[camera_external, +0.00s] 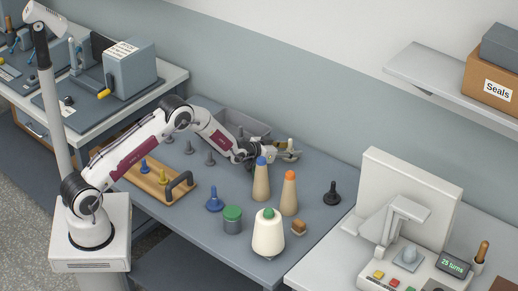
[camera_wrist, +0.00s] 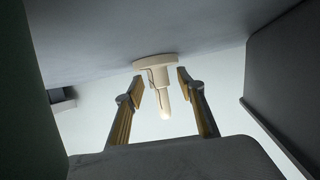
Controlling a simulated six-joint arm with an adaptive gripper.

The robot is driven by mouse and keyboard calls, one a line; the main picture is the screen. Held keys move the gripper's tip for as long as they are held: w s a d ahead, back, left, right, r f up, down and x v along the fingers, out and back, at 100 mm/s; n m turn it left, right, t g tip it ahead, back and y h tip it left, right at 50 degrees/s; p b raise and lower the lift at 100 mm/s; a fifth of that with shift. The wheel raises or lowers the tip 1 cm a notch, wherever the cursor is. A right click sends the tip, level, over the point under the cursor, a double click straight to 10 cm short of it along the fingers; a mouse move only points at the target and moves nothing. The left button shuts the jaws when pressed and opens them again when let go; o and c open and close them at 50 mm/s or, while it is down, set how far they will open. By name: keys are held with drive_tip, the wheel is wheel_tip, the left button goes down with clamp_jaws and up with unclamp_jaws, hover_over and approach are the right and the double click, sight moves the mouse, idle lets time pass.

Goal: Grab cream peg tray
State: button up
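A cream peg (camera_wrist: 164,92) with a round base and a narrow rounded end shows in the wrist view. It also shows in the external view (camera_external: 290,146), close to the end of the arm at the back of the table. My gripper (camera_wrist: 160,84) is open, with a fingertip on each side of the peg and visible gaps; in the external view my gripper (camera_external: 276,154) partly hides the peg's base. A wooden tray (camera_external: 151,185) with dark handles holds a blue peg (camera_external: 145,166) and a yellow peg (camera_external: 163,180).
A grey bin (camera_external: 243,124) stands behind the arm. Several grey pegs stand near the wooden tray. Two tall cones (camera_external: 261,182) (camera_external: 289,197), a blue peg (camera_external: 214,201), a green-topped can (camera_external: 232,222), a cream spool (camera_external: 268,238) and a black peg (camera_external: 332,195) stand in front.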

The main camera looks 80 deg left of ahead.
clamp_jaws()
drive_tip(key=shift+r, duration=0.15)
drive_tip(key=shift+r, duration=4.9)
